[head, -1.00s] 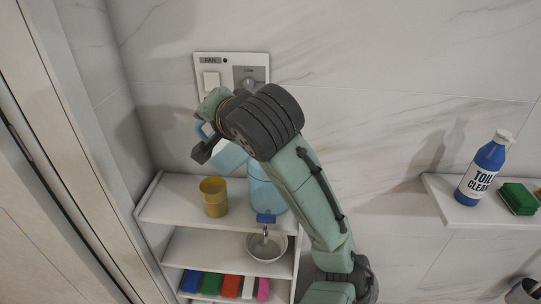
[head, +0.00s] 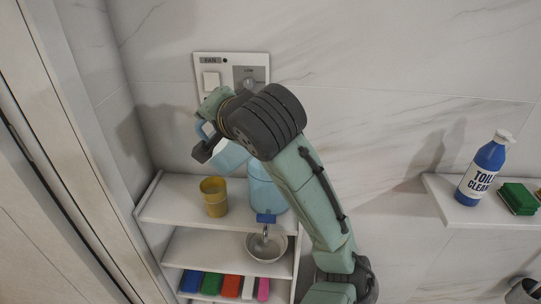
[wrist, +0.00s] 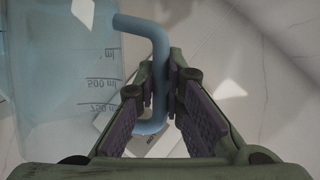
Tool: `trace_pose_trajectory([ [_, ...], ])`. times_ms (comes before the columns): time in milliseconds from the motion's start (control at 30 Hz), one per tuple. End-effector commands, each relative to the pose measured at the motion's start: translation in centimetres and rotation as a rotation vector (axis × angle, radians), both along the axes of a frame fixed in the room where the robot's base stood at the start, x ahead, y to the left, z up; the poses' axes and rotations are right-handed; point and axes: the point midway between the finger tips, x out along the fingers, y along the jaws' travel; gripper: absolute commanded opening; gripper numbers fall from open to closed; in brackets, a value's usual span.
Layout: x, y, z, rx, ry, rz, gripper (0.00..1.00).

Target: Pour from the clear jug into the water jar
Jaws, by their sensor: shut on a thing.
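My gripper (head: 207,148) is shut on the blue handle (wrist: 157,75) of the clear jug (head: 231,157), high over the shelf unit. The jug is bluish and see-through, with volume marks in the wrist view (wrist: 50,85). In the head view it looks tilted and is partly hidden by my wrist. The water jar (head: 265,190) is a light blue vessel with a darker blue tap on the top shelf, below and right of the jug. My arm hides its top, so I cannot see its opening or any stream.
A yellow cup (head: 214,197) stands left of the jar. A metal bowl (head: 266,248) sits below the tap. Several coloured blocks (head: 231,287) line a lower shelf. A wall switch panel (head: 231,70) is behind my gripper. A cleaner bottle (head: 484,168) stands on the right ledge.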

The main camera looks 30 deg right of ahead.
Motion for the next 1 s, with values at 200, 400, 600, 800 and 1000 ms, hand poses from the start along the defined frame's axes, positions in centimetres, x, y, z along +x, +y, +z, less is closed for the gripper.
trace_pose_trajectory([
  [200,0.0,-0.1,0.1,0.003,-0.003,0.0,0.0],
  [400,0.0,-0.1,0.1,0.006,-0.004,-0.001,0.0],
  [600,0.4,2.8,2.4,-0.339,0.047,0.009,0.0],
  [800,0.4,2.6,0.7,-0.491,0.081,-0.002,0.0],
  [1000,0.5,2.9,-0.9,-0.598,0.1,-0.003,0.0],
])
